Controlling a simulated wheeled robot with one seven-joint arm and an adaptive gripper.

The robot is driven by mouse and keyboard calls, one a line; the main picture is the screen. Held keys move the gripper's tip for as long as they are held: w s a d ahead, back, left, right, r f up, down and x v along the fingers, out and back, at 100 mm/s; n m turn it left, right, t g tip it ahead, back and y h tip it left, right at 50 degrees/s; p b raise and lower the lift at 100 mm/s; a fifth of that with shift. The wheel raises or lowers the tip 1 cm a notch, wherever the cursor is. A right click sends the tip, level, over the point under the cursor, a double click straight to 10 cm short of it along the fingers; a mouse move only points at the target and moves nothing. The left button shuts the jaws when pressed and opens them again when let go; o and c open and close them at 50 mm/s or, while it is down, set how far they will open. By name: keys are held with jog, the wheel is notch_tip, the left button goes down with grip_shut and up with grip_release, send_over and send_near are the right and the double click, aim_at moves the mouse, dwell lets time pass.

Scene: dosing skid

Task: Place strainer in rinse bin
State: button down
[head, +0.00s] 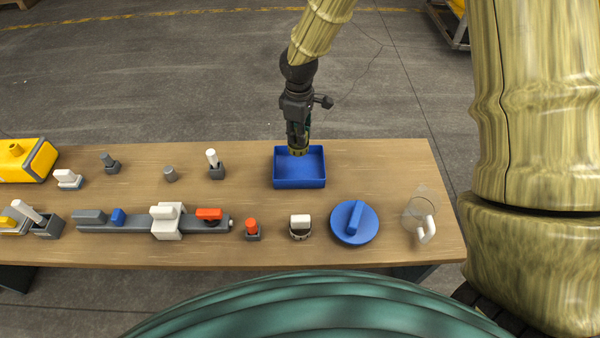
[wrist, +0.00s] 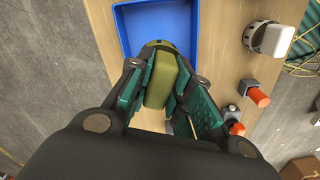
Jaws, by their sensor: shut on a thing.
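The olive strainer (head: 299,152), a round body with a block handle, hangs from my gripper (head: 298,141) over the back part of the blue rinse bin (head: 299,184). In the wrist view the strainer's handle (wrist: 159,92) is pinched between both fingers of my gripper (wrist: 160,88). Its round body overlaps the near edge of the rinse bin (wrist: 121,35) in that view. I cannot tell its exact height or whether it touches the bin. The visible bin floor is empty.
A white-handled round part (head: 300,228), a blue round lid (head: 354,222) and a clear jug (head: 426,210) stand along the front. An orange-topped part (head: 252,230) and a grey rail assembly (head: 133,222) stand left. Bare wooden table (head: 380,170) lies right of the bin.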

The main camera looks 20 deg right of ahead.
jog(key=shift+f, duration=4.9)
jog(key=shift+f, duration=0.15)
jog(key=c, duration=1.3)
grip_release()
notch_tip(320, 180, up, 12)
jog(key=shift+r, duration=0.15)
